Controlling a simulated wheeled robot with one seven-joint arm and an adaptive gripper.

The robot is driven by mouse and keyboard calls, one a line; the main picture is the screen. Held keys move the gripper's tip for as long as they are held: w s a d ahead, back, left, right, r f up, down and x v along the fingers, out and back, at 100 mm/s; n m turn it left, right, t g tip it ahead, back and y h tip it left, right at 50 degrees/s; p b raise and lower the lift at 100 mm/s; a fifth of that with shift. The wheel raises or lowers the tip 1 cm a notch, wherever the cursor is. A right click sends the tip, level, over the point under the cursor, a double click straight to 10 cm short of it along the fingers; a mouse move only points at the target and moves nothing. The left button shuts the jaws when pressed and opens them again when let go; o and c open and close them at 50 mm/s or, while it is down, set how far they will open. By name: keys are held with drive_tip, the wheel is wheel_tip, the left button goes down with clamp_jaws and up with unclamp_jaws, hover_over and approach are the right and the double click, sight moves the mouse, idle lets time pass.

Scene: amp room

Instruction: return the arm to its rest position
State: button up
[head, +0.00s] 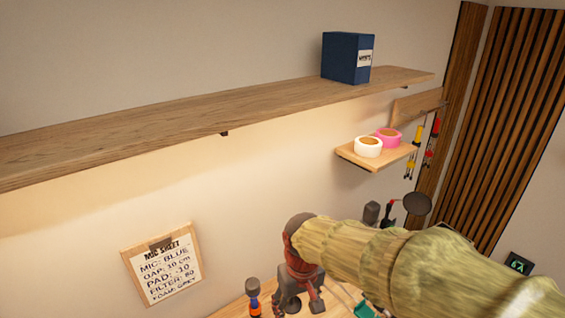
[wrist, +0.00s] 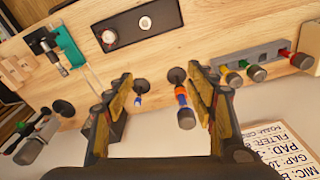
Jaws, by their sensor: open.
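My arm (head: 385,262), in a mottled yellow-green sleeve, reaches in from the lower right of the head view. My gripper (head: 302,300) points down over the wooden table (head: 232,311) near the bottom edge. In the wrist view my gripper (wrist: 160,76) has its two fingers wide apart, with nothing held between them. A microphone with orange and blue bands (wrist: 184,105) shows beyond the fingers, close to the right one in the picture. It also shows left of my gripper in the head view (head: 254,298). Whether a finger touches it I cannot tell.
A rack (wrist: 250,54) of several microphones stands on the table. A long shelf (head: 150,118) with a blue box (head: 344,57) runs above. A small shelf (head: 355,158) bears two tape rolls. A mic sheet (head: 162,263) hangs on the wall. A round black disc (head: 417,203) stands beside my arm.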

drive_tip(key=s+d+f+m+t+b, duration=0.2)
drive_tip(key=s+d+f+b, duration=0.1)
drive_tip(key=s+d+b, duration=0.4)
drive_tip(key=s+d+f+m+t+b, duration=0.2)
drive_tip(key=s+d+f+b, duration=0.1)
drive_tip(key=s+d+b, duration=0.4)
drive_tip(key=shift+d+t+b, duration=0.3)
drive_tip(key=shift+d+b, duration=0.5)
drive_tip(key=shift+b, duration=0.15)
drive_tip(key=shift+s+r, duration=0.1)
drive_tip(key=shift+c, duration=0.5)
